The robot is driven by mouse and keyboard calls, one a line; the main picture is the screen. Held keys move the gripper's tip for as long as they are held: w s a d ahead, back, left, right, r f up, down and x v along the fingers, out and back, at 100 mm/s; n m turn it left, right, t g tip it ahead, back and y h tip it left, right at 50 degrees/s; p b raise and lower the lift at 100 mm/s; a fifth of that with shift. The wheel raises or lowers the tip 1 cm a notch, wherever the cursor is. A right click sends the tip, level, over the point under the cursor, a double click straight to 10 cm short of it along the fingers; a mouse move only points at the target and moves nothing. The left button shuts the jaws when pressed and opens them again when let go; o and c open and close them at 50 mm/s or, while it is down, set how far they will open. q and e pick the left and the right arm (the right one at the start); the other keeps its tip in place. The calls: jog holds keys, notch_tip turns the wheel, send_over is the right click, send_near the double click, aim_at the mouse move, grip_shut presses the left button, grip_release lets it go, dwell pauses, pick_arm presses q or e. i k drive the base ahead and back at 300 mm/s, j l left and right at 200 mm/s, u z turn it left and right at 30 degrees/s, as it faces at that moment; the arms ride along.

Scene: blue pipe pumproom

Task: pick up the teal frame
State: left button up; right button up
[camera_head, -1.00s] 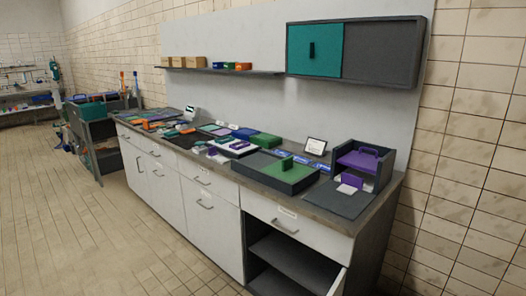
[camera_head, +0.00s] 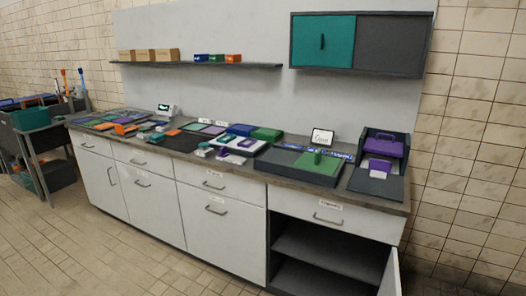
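I cannot pick out a teal frame for certain. Small teal pieces (camera_head: 172,125) lie on the left half of the worktop, too small to tell their shape. Flat teal and purple panels lie at the worktop's far left end, and others lie near its middle. The wall cabinet has a teal door panel (camera_head: 325,42) with a dark handle, covering its left half. Neither of my grippers is in view.
The long worktop (camera_head: 240,172) stands on white cabinets; one at the right is open, its door (camera_head: 391,274) swung out. A green-lidded tray (camera_head: 318,163) and a dark holder with a purple piece (camera_head: 384,146) stand at right. A cart (camera_head: 38,140) stands left. The floor in front is clear.

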aim_at(226, 138)
jog(key=i+j, duration=0.2)
jog(key=i+j+z, duration=0.1)
jog(key=i+j, duration=0.15)
jog(key=j, duration=0.15)
jog(key=i+j+z, duration=0.1)
jog(key=j, duration=0.25)
jog(key=i+j, duration=0.3)
jog(key=i+j+z, duration=0.1)
jog(key=j, duration=0.25)
jog(key=i+j, duration=0.3)
jog(key=i+j+z, duration=0.1)
jog(key=j, duration=0.3)
jog(key=i+j, duration=0.25)
jog(key=j, duration=0.15)
jog(key=z, duration=0.05)
